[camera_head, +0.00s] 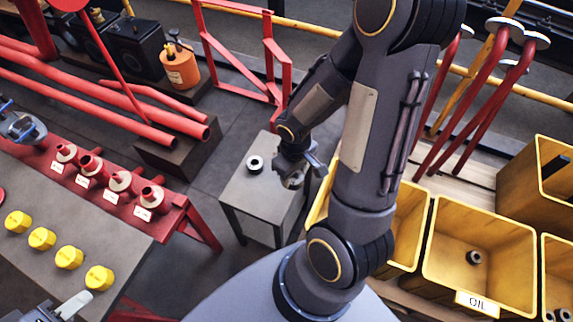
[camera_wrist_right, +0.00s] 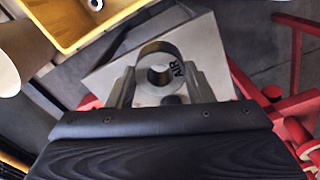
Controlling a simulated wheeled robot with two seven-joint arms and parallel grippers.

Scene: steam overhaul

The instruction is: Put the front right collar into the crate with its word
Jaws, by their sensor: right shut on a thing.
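My right gripper (camera_head: 297,181) is shut on a grey metal collar (camera_wrist_right: 148,57) over the small grey table (camera_head: 240,190). In the right wrist view the collar sits between the two fingers (camera_wrist_right: 160,88), and its face reads AIR. Another collar (camera_head: 255,163) stands on the table, to the left of the gripper. A yellow crate labelled OIL (camera_head: 500,232) stands at the right with one collar (camera_head: 474,257) inside. No AIR label is visible on a crate. Part of my left gripper (camera_head: 72,304) shows at the lower left; its jaw state is unclear.
My right arm partly hides another yellow crate (camera_head: 408,225). More crates stand at the right (camera_head: 520,185) and the lower right edge (camera_head: 560,262). A red stand (camera_head: 175,212) with labelled fittings and a bench with yellow caps (camera_head: 69,257) are at the left. Red levers (camera_head: 470,100) rise behind the crates.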

